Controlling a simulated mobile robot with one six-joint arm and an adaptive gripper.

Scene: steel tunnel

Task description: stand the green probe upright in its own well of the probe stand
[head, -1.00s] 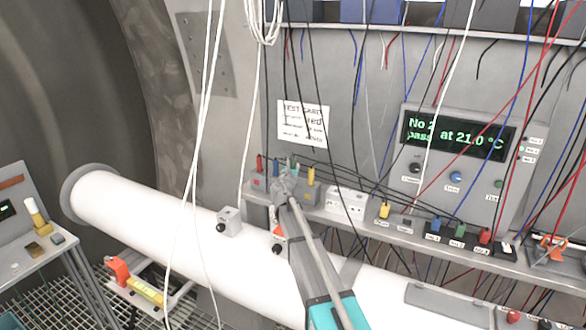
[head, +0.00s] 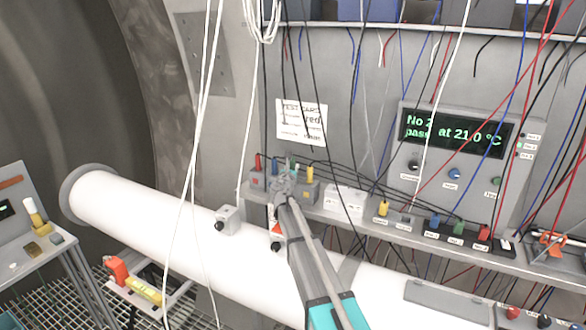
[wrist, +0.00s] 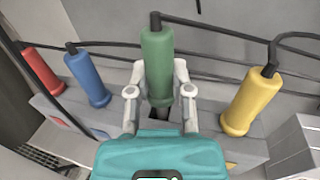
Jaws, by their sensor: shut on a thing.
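My gripper (wrist: 160,92) is shut on the green probe (wrist: 157,62), with one finger on each side of its handle. The probe stands about upright over the grey probe stand (wrist: 213,145). A dark opening shows just under its handle; I cannot tell whether its tip is inside the well. The red probe (wrist: 43,70), blue probe (wrist: 87,78) and yellow probe (wrist: 250,100) stand in the stand at either side. In the head view my gripper (head: 283,186) is in front of the stand (head: 308,193) and hides much of it; the green probe (head: 290,164) shows just above.
Black leads run from the probe tops. Hanging white cables (head: 203,110) cross left of my arm. A white box (head: 345,200) sits right of the stand on the shelf. A display unit (head: 455,140) reads "No 2 pass at 21.0 °C". The white pipe (head: 150,210) runs below.

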